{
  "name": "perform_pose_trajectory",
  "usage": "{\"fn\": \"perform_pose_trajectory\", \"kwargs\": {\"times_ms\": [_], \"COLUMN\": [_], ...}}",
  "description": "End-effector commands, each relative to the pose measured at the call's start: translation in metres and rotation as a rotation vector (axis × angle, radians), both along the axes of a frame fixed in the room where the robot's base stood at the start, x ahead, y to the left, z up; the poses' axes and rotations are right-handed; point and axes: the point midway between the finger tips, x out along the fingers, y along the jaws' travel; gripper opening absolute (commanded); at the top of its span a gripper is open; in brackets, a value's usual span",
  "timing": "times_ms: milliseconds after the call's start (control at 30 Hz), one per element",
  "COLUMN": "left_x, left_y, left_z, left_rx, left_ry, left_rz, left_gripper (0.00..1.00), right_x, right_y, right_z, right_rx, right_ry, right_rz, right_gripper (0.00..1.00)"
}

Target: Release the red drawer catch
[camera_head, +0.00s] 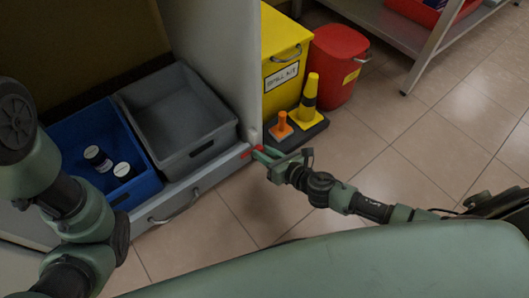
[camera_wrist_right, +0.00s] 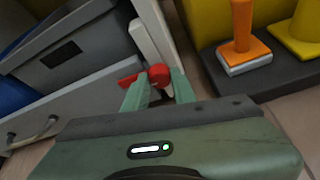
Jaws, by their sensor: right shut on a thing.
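The red drawer catch (camera_head: 258,148) sits at the right end of the grey drawer front (camera_head: 182,190). In the right wrist view the catch shows as a round red knob (camera_wrist_right: 159,76) with a red tab to its left. My right gripper (camera_head: 262,154) is at the catch, its green fingers (camera_wrist_right: 158,90) on either side of the red knob and shut on it. The drawer's metal handle (camera_head: 175,208) is at the left, away from the gripper. My left arm comes in at the left edge; its gripper is out of view.
The drawer holds a blue crate (camera_head: 151,186) with dark bottles and an empty grey crate (camera_head: 205,146). To the right are a yellow bin (camera_head: 283,72), a red bin (camera_head: 336,62) and yellow and orange cones on a dark base. The tiled floor in front is clear.

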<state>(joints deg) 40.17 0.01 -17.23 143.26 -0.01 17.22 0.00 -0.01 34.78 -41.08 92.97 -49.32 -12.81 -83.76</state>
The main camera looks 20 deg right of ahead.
Motion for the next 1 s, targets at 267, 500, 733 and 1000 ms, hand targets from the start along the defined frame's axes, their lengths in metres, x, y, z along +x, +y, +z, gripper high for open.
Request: {"fn": "perform_pose_trajectory", "kwargs": {"times_ms": [267,500,733,1000], "left_x": [0.0,0.0,0.001,0.001], "left_y": [0.0,0.0,0.0,0.0], "left_z": [-0.003,-0.009,-0.016,-0.023], "left_rx": [0.0,0.0,0.0,0.0], "left_ry": [0.001,0.001,0.002,0.002], "left_rz": [0.0,0.001,0.001,0.001], "left_gripper": [0.36,0.36,0.36,0.36], "right_x": [0.0,0.001,0.002,0.002], "right_y": [-0.002,-0.004,-0.005,-0.006], "right_z": [-0.002,-0.003,-0.004,-0.005], "right_rx": [0.128,0.327,0.534,0.776], "right_ry": [0.047,0.118,0.194,0.281], "right_rz": [-0.002,-0.003,-0.004,-0.004], "right_gripper": [0.0,0.0,0.0,0.0]}}
